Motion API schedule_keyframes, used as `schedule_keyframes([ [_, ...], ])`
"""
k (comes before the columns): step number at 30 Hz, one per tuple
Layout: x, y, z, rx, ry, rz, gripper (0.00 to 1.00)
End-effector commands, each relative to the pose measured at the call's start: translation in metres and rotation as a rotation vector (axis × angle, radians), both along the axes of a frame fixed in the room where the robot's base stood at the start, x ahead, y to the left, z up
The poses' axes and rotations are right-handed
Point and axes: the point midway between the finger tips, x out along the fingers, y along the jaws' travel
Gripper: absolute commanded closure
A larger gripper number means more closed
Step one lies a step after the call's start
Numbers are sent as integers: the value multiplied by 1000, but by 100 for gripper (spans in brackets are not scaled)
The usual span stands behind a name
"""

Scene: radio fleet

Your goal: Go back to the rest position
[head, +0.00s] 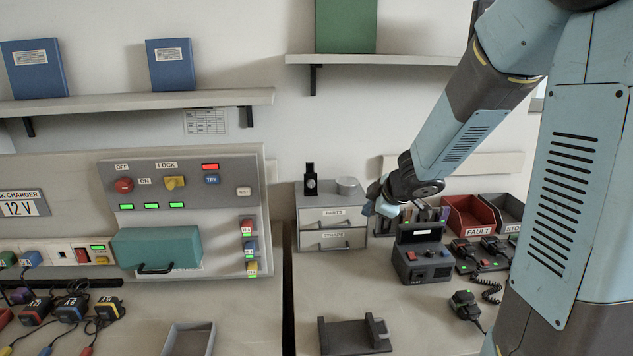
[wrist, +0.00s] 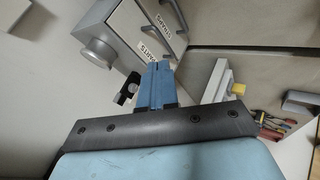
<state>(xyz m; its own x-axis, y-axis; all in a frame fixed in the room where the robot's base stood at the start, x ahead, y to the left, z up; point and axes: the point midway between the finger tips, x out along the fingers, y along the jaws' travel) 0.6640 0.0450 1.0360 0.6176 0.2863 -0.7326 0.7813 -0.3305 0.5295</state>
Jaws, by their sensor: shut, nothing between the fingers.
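My arm reaches down from the upper right in the head view. My gripper (head: 376,201) hangs in front of the grey drawer cabinet's right side, above the bench. In the wrist view the blue fingers of my gripper (wrist: 157,75) are together with nothing between them. The drawer cabinet (head: 331,228), labelled for parts and straps, also shows tilted in the wrist view (wrist: 133,35), beyond the fingertips. My gripper seems apart from it, but the exact gap is hard to tell.
A dark radio unit (head: 422,262) stands below my wrist. Red (head: 468,213) and grey bins stand to its right. A black cradle (head: 354,336) sits at the front. A charger panel (head: 180,215) stands at left. A shelf (head: 380,60) is above.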

Motion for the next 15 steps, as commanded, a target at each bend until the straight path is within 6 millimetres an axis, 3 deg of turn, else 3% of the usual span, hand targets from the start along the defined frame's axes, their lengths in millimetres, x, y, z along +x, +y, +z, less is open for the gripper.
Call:
schedule_keyframes([
  [3,-1,-22,40,-30,-83,-183,100],
  [8,-20,-54,83,-39,-145,-436,100],
  [15,-81,-88,128,27,-137,-782,100],
])
